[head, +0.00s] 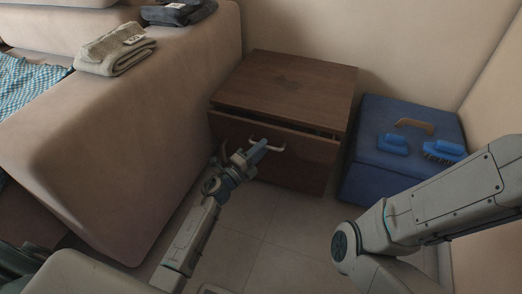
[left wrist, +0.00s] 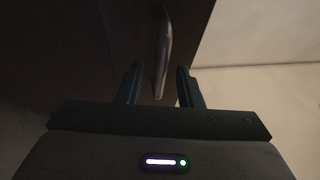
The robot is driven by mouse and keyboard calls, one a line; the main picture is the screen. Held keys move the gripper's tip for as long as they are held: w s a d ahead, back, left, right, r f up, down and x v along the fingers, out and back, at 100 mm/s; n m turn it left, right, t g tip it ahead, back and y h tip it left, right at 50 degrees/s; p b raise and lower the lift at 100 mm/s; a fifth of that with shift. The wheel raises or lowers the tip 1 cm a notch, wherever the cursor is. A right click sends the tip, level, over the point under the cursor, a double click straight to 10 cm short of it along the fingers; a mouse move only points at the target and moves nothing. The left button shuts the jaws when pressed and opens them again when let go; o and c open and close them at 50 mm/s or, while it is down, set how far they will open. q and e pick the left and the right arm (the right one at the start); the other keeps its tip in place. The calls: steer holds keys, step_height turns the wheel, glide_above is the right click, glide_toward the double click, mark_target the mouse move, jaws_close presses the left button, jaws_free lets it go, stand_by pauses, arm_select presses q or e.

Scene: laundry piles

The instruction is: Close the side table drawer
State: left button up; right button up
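The side table (head: 285,80) is a dark brown wooden box standing against the back wall. Its drawer (head: 300,155) is slightly open, with a dark gap along its top edge. The drawer has a pale metal handle (head: 281,149). My left gripper (head: 258,150) is at the handle in the head view. In the left wrist view the handle (left wrist: 162,60) reaches down between the two spread fingers of my left gripper (left wrist: 158,86), with room on both sides. My right arm (head: 440,205) crosses the right side of the head view, and its gripper is out of the picture.
A blue box (head: 375,175) with brushes on its lid stands right of the side table. A beige sofa (head: 120,130) stands on the left, with a folded grey cloth (head: 115,52) on it. Tiled floor (head: 265,230) is open in front.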

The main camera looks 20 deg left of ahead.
arm_select(q)
steer(key=shift+w+d, duration=0.1)
steer(key=shift+w, duration=0.1)
jaws_close()
steer(key=w, duration=0.4)
steer(key=shift+w+r, duration=0.1)
steer(key=shift+r, duration=0.1)
